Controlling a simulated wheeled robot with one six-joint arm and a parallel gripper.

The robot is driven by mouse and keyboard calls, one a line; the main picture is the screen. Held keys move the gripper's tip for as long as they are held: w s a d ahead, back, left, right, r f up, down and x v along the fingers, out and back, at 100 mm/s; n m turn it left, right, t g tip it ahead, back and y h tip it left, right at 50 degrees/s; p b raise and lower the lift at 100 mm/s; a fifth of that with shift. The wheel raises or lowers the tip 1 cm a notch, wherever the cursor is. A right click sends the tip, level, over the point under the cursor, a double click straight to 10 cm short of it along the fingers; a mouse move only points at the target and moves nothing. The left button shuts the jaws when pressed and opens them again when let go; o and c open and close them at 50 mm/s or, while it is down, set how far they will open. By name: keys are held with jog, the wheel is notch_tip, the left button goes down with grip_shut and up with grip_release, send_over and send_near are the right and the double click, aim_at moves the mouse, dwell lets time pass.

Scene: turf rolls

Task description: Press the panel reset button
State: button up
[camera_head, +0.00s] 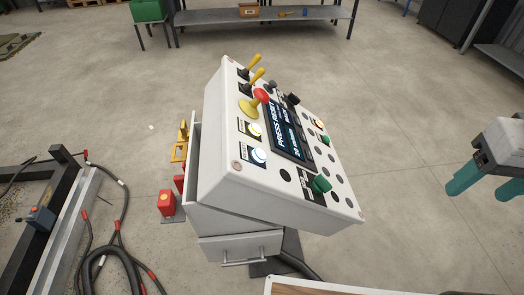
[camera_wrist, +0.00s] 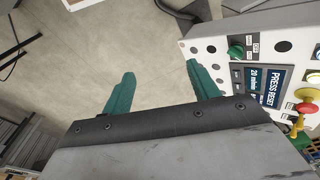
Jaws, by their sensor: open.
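The white control panel (camera_head: 215,150) stands tilted in the middle of the head view. Its screen (camera_head: 285,130) reads "PRESS RESET". On its left side are a lit blue-white button (camera_head: 259,156), a lit yellowish button (camera_head: 254,130) and a red mushroom button (camera_head: 261,95) on a yellow base. The small labels are too blurred to read surely, so I cannot tell which button is reset. My gripper (camera_head: 484,184) is open and empty, to the right of the panel and apart from it. In the wrist view its teal fingers (camera_wrist: 161,88) are spread; the panel (camera_wrist: 205,48) shows at right, partly cut off.
The panel also bears a green knob (camera_head: 320,185), a black knob (camera_head: 293,99) and yellow levers (camera_head: 256,60). A grey bench (camera_head: 205,17) stands behind. Hoses (camera_head: 120,225) and a dark frame (camera_head: 62,185) lie at left. Floor between panel and gripper is clear.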

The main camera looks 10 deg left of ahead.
grip_shut()
dwell(1.7)
